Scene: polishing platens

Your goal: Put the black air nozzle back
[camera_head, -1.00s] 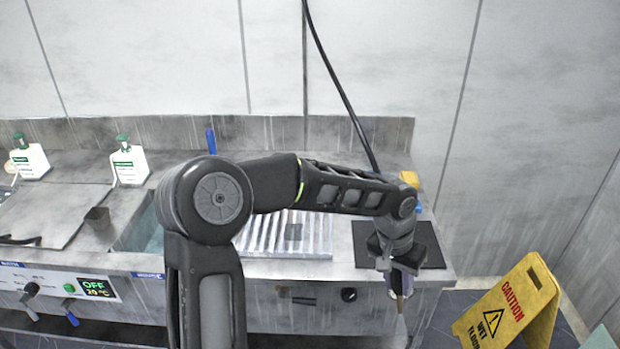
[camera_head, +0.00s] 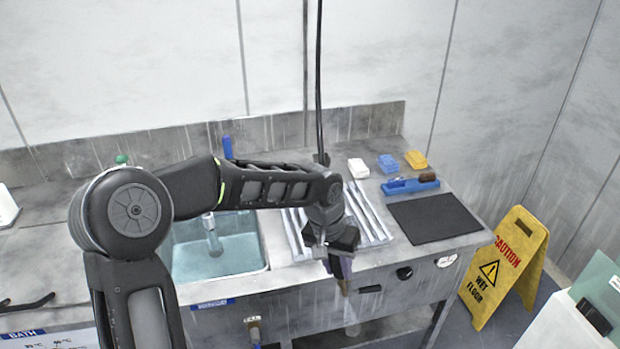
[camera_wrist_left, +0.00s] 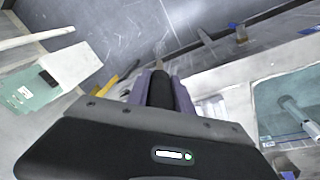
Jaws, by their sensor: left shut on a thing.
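My left gripper (camera_head: 341,270) is in front of the steel bench, near its front edge, pointing down. Its purple fingers (camera_wrist_left: 159,92) are shut on the black air nozzle (camera_wrist_left: 160,88), seen in the left wrist view. In the head view the nozzle is mostly hidden by the gripper; a small tan tip (camera_head: 344,288) shows below the fingers. A black hose (camera_head: 319,85) hangs almost straight down in front of the wall and passes behind my left arm. I cannot see where it ends. My right gripper is out of view.
A ribbed drainboard (camera_head: 372,216) lies behind the gripper, beside a water-filled sink (camera_head: 240,251). A black mat (camera_head: 434,219), a blue holder (camera_head: 411,185) and small coloured blocks (camera_head: 388,163) are to the right. A yellow caution sign (camera_head: 505,268) stands on the floor.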

